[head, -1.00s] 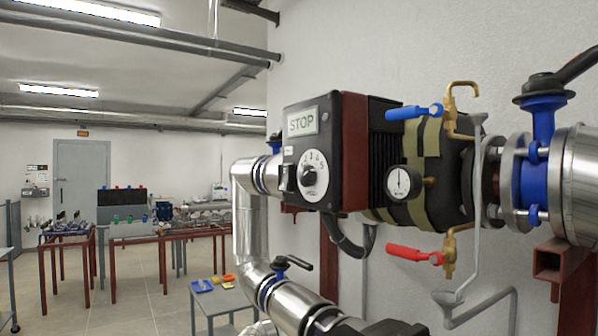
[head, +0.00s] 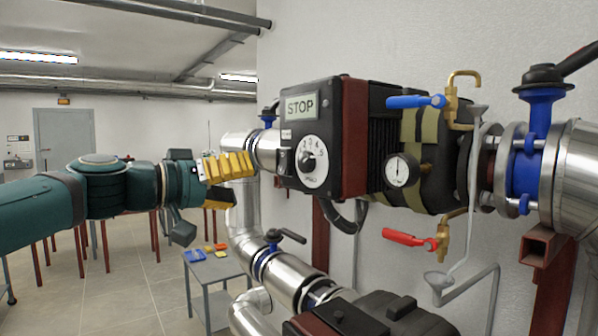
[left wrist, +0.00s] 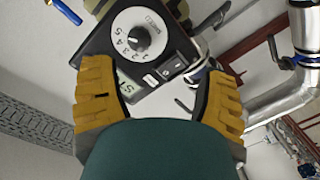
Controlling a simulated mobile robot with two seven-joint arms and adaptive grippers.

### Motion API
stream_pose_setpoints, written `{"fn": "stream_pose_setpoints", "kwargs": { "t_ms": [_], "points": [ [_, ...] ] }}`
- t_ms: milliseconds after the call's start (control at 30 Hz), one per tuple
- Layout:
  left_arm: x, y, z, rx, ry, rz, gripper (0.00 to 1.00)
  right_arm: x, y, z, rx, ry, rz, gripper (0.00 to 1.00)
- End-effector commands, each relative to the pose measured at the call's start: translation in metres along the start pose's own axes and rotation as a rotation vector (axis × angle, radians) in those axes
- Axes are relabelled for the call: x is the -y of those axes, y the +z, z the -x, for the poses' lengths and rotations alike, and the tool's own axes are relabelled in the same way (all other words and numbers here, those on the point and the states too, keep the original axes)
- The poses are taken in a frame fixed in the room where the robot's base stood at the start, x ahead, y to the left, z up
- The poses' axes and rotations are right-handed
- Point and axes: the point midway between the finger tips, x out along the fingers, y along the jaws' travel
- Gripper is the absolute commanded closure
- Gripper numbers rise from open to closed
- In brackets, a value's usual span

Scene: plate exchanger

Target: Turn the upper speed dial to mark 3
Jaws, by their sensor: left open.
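The upper speed dial (head: 311,161) is a white numbered disc with a black knob on the black control box (head: 335,128) of the upper pump, below the STOP plate (head: 300,106). It also shows in the left wrist view (left wrist: 139,38), near the top and between the fingers. The knob's exact setting is hard to read. My left gripper (head: 229,184) has yellow fingers and is open and empty. It is left of the box, apart from the dial. In the left wrist view (left wrist: 160,100) its fingers are spread wide. My right gripper is out of view.
A pressure gauge (head: 402,170), a blue-handled valve (head: 416,101) and a red-handled valve (head: 410,239) are right of the box. Steel pipes (head: 297,285) and a second, lower pump unit (head: 375,315) lie below. A small table (head: 212,268) with coloured items stands lower left.

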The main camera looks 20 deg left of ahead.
Motion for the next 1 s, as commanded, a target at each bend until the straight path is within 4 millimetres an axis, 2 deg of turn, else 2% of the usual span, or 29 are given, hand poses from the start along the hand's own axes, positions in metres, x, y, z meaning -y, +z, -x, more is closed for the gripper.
{"fn": "stream_pose_setpoints", "kwargs": {
  "t_ms": [33, 100, 267, 800, 1000],
  "points": [
    [-0.013, -0.008, 0.011, -0.018, 0.029, -0.015, 0.26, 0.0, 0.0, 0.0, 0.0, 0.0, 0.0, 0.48],
    [-0.022, -0.014, 0.018, -0.032, 0.052, -0.027, 0.26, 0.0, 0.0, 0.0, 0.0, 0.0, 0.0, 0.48],
    [-0.026, -0.016, 0.012, -0.036, 0.062, -0.031, 0.26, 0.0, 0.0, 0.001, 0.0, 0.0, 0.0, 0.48],
    [-0.032, -0.019, -0.086, -0.033, 0.06, -0.03, 0.26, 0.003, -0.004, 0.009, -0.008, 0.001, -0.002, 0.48],
    [-0.033, -0.02, -0.109, -0.035, 0.06, -0.03, 0.26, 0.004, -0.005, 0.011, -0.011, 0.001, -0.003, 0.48]
  ]
}}
